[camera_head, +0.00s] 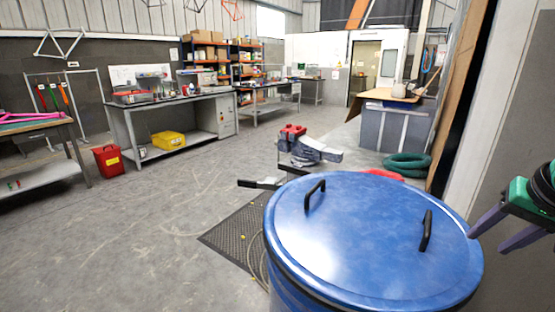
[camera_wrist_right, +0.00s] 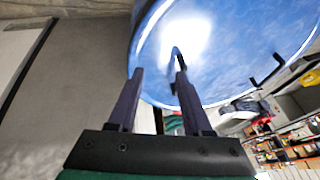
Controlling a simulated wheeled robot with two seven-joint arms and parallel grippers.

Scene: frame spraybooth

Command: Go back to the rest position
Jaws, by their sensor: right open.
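My right gripper (camera_head: 490,235) is at the right edge of the head view, with green and black housing and two purple-grey fingers. Its fingers are apart with nothing between them. In the right wrist view the two fingers (camera_wrist_right: 156,90) stand apart in front of the blue lid. The blue round drum lid (camera_head: 370,235) with two black handles fills the lower right of the head view, and it also shows in the right wrist view (camera_wrist_right: 225,60). The right gripper is beside the lid's right rim; whether it touches is unclear. My left gripper is not in view.
A dark mat (camera_head: 235,238) lies left of the drum. A red and grey machine (camera_head: 308,145) stands behind it. A grey workbench (camera_head: 175,125), a red bin (camera_head: 108,160) and shelves (camera_head: 240,60) are further back. A wall (camera_head: 510,110) rises close on the right. The floor at left is open.

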